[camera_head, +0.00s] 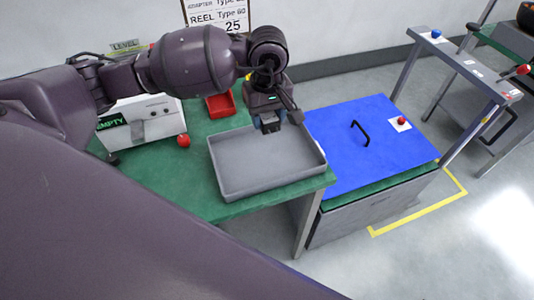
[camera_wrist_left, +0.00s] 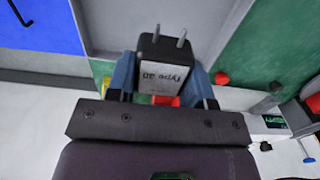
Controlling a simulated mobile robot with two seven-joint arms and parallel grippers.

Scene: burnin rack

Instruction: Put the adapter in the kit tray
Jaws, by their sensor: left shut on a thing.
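The adapter (camera_wrist_left: 165,65) is a small black block with a pale label and two metal prongs, seen in the left wrist view. My left gripper (camera_head: 269,122) is shut on it, with a blue finger on each side. In the head view the adapter (camera_head: 270,124) shows as a dark block over the far right part of the grey kit tray (camera_head: 262,188). The tray is shallow, looks empty and sits on the green table. I cannot tell how high the adapter is above the tray floor. My right gripper is not in view.
A red bin (camera_head: 219,105) stands behind the tray on the green table (camera_head: 185,178). A white machine (camera_head: 150,125) with an EMPTY display and red knob is at the left. A blue lid (camera_head: 365,140) with a black handle lies right of the tray.

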